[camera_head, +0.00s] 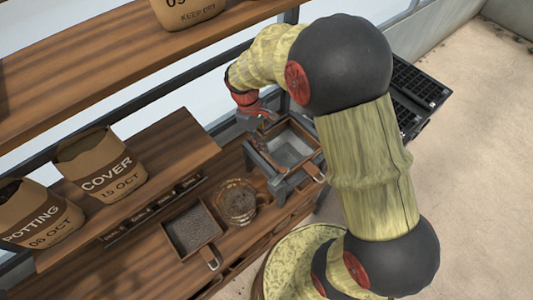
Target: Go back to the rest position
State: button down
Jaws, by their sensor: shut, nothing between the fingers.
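My gripper (264,121) is small in the head view, at the end of my arm with its patterned yellow sleeve. It is shut and holds nothing. It hangs just above the back left edge of a wood-framed box (312,137) with a grey inside, which sits on a dark grey stand on the bench. I cannot tell whether the fingertips touch the frame. My arm arches over the right side of the bench and hides part of the area behind it.
On the bench (150,265) lie a framed sieve (192,229) and a round glass bowl (238,201) of dark material. Paper sacks marked COVER (104,172) and POTTING (40,213) stand left on a raised shelf. An upper shelf (100,75) runs overhead. Black cell trays (420,84) lie behind my arm. The floor at right is clear.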

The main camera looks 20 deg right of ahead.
jog(key=v, duration=0.4)
jog(key=shift+w+a, duration=0.1)
jog(key=shift+w, duration=0.2)
jog(key=s+m+t+y+b, duration=0.1)
jog(key=s+m+t+b, duration=0.6)
jog(key=s+b, duration=1.1)
jog(key=shift+d+r+t+y+b, duration=0.25)
jog(key=shift+d+t+b, duration=0.2)
jog(key=shift+b, duration=0.55)
